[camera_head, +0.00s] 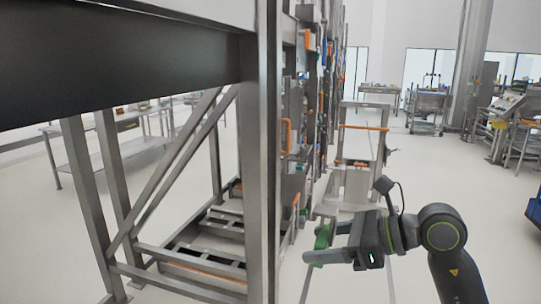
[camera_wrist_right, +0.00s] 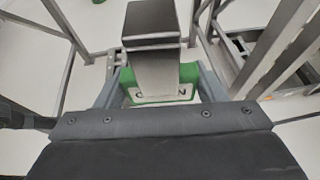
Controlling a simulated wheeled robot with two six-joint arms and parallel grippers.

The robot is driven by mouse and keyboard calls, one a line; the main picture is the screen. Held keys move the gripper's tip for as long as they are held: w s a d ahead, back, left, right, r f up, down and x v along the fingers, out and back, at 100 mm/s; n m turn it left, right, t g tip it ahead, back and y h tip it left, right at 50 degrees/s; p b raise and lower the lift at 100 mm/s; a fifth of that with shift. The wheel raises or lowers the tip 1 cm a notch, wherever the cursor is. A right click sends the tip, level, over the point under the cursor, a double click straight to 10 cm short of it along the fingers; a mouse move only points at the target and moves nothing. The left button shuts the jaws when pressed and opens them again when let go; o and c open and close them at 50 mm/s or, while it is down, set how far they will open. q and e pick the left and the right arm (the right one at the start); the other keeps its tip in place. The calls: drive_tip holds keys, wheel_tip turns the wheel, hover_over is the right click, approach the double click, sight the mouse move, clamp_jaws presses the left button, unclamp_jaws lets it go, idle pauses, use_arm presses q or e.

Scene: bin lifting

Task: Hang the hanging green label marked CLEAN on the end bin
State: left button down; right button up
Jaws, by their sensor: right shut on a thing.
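The green label (camera_head: 322,238) is between the fingers of my right gripper (camera_head: 314,244), low and right of centre in the head view. The right gripper is shut on the label, in front of the steel frame. I cannot pick out the end bin with certainty. My left gripper is not in view.
A large steel frame (camera_head: 267,150) with a dark beam fills the left and centre. A rack with orange handles (camera_head: 287,138) stands behind it. A steel cart (camera_head: 356,185) stands beyond my right gripper. The pale floor (camera_head: 440,165) to the right is mostly free.

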drive_tip(key=s+a+r+n+g+p, duration=0.1)
drive_tip(key=a+r, duration=0.2)
drive_tip(key=r, duration=0.7)
drive_tip(key=s+a+r+p, duration=0.1)
drive_tip(key=a+r, duration=0.2)
drive_tip(key=r, duration=0.7)
drive_tip(key=s+a+r+p, duration=0.1)
drive_tip(key=s+a+r, duration=0.1)
drive_tip(key=s+r, duration=0.5)
drive_tip(key=s+a+r+p, duration=0.1)
drive_tip(key=s+a+r, duration=0.2)
drive_tip(key=r, duration=0.8)
use_arm(q)
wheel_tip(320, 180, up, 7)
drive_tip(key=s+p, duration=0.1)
drive_tip(key=p, duration=0.1)
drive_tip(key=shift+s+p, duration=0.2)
drive_tip(key=shift+p, duration=0.15)
use_arm(e)
drive_tip(key=w+a+f, duration=0.1)
drive_tip(key=w+a, duration=0.1)
drive_tip(key=a, duration=0.5)
drive_tip(key=w+a+f, duration=0.1)
drive_tip(key=w+a, duration=0.2)
drive_tip(key=a, duration=0.4)
drive_tip(key=shift+w+a+y, duration=0.15)
drive_tip(key=shift+w+y, duration=0.1)
drive_tip(key=shift+y, duration=0.15)
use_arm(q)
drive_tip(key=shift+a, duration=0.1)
